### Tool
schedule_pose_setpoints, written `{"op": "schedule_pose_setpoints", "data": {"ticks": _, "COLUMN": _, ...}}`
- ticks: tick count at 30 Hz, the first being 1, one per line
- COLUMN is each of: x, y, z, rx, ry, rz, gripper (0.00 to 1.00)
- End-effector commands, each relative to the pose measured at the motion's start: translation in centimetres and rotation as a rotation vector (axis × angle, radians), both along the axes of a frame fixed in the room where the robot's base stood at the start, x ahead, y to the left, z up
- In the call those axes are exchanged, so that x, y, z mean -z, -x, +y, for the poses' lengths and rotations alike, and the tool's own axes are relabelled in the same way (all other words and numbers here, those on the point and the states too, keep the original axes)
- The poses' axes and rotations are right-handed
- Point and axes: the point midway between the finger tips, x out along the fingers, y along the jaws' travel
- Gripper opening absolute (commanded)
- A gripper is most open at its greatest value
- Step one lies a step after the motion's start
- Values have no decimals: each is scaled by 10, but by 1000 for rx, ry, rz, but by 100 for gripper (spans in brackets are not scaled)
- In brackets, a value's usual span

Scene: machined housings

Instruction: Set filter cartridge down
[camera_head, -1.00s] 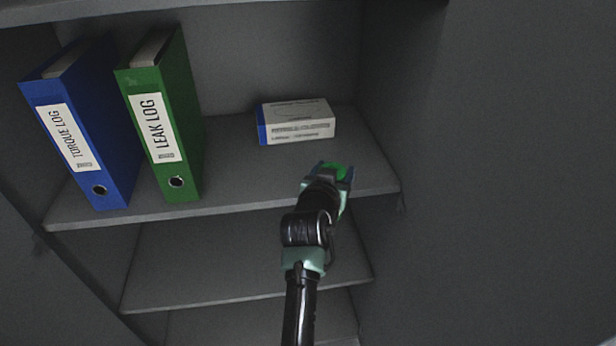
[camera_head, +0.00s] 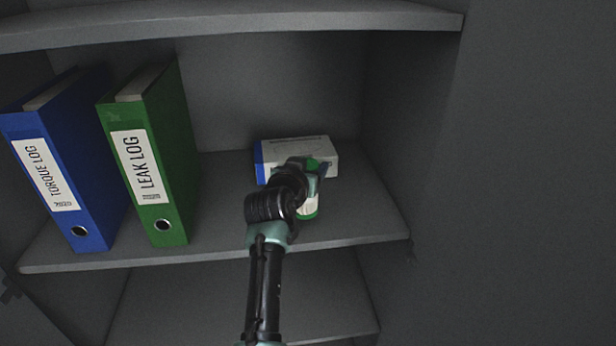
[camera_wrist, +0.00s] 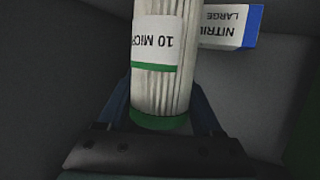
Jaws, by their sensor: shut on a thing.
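The filter cartridge (camera_head: 309,207) is a pleated white cylinder with green end caps and a label. In the head view it is mostly hidden behind my gripper (camera_head: 309,172), with its green lower end showing above the shelf. In the wrist view the cartridge (camera_wrist: 160,85) fills the middle, its "10 MICR" label upside down, between my gripper's fingers (camera_wrist: 163,108). My gripper is shut on it. I cannot tell whether the cartridge touches the shelf (camera_head: 230,225).
A white and blue glove box (camera_head: 262,160) lies on the shelf behind the cartridge; it also shows in the wrist view (camera_wrist: 230,25). A green LEAK LOG binder (camera_head: 172,150) and a blue TORQUE LOG binder (camera_head: 75,190) stand at left. The shelf between the green binder and my gripper is clear.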

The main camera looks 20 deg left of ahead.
Motion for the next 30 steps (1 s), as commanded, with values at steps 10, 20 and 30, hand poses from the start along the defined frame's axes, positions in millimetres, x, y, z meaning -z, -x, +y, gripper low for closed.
{"op": "schedule_pose_setpoints", "data": {"ticks": 10, "x": 22, "y": 0, "z": 0, "rx": -1, "ry": -1, "rz": -3, "gripper": 0}}
{"op": "schedule_pose_setpoints", "data": {"ticks": 20, "x": 25, "y": 0, "z": 0, "rx": 0, "ry": 0, "rz": -1, "gripper": 89}}
{"op": "schedule_pose_setpoints", "data": {"ticks": 30, "x": 24, "y": 0, "z": 0, "rx": 0, "ry": 0, "rz": -1, "gripper": 97}}
